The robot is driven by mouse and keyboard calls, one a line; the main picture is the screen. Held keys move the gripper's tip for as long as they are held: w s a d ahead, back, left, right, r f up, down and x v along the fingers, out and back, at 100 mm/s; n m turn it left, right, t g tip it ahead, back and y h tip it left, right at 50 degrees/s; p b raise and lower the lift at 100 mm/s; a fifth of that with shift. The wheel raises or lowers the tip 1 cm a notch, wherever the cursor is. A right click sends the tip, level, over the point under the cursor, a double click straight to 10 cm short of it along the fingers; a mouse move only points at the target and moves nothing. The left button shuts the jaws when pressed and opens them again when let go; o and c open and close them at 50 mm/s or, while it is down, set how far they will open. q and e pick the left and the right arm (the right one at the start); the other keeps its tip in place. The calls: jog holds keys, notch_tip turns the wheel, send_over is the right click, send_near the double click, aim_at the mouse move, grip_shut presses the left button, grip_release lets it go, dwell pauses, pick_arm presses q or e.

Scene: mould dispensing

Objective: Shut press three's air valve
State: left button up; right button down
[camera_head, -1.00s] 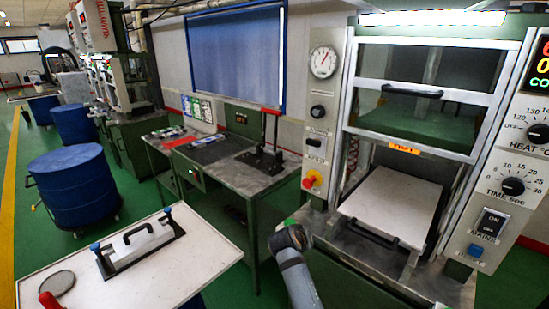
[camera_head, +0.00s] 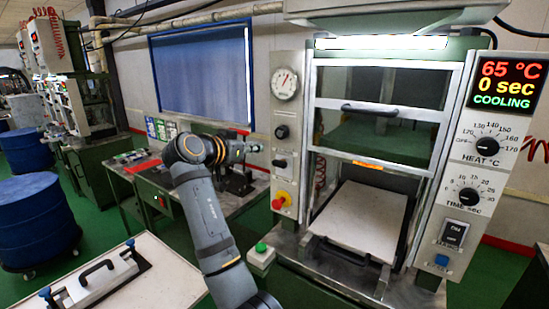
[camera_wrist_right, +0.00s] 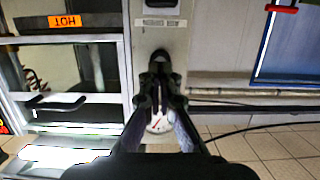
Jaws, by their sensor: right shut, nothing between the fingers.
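The press (camera_head: 380,45) stands at the right with its left control panel (camera_head: 287,115) facing me. On that panel are a round gauge (camera_head: 285,84), a black knob (camera_head: 281,131), a black control with a label plate (camera_head: 280,163) and a red button on yellow (camera_head: 281,201). I cannot tell for certain which is the air valve. My right gripper (camera_head: 254,147) is shut and empty, just left of the panel, level with the space between knob and labelled control. In the upside-down wrist view the gripper (camera_wrist_right: 160,88) partly covers the panel; the gauge (camera_wrist_right: 160,123) shows behind. My left gripper is out of view.
The press display (camera_head: 507,84) reads 65 °C, 0 sec, COOLING. A green button box (camera_head: 261,258) stands below the panel. A white table (camera_head: 150,275) with a handled mould (camera_head: 97,279) is at lower left. A blue drum (camera_head: 35,220) stands beyond it.

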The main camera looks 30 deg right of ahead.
jog(key=p, duration=0.5)
send_over(281, 163)
jog(key=a, duration=0.2)
jog(key=f, duration=0.2)
notch_tip(281, 163, down, 3)
jog(key=shift+w+r+p, duration=0.15)
jog(key=shift+p, duration=0.45)
jog(key=shift+f, duration=0.9)
jog(key=shift+f, duration=0.1)
